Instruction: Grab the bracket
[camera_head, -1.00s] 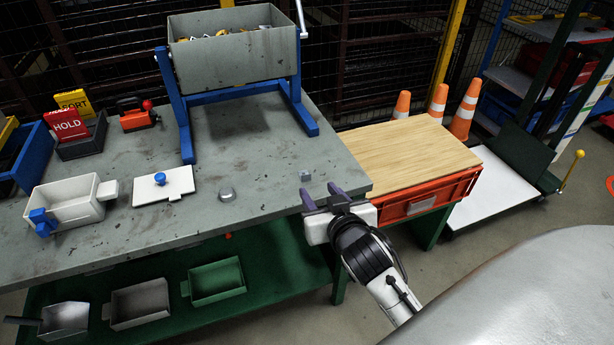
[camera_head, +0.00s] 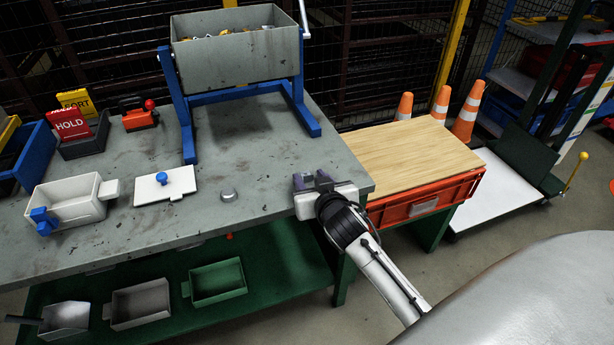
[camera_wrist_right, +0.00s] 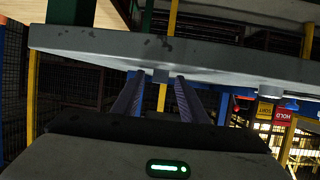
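The fingers also show in the right wrist view. My left gripper is not in view.
The grey bench (camera_head: 262,150) holds a rounded metal piece (camera_head: 228,194), a white lid with a blue knob (camera_head: 164,185), a white box (camera_head: 70,205) and a grey bin on a blue stand (camera_head: 238,55). An orange crate with a wooden top (camera_head: 415,152) stands to the right.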

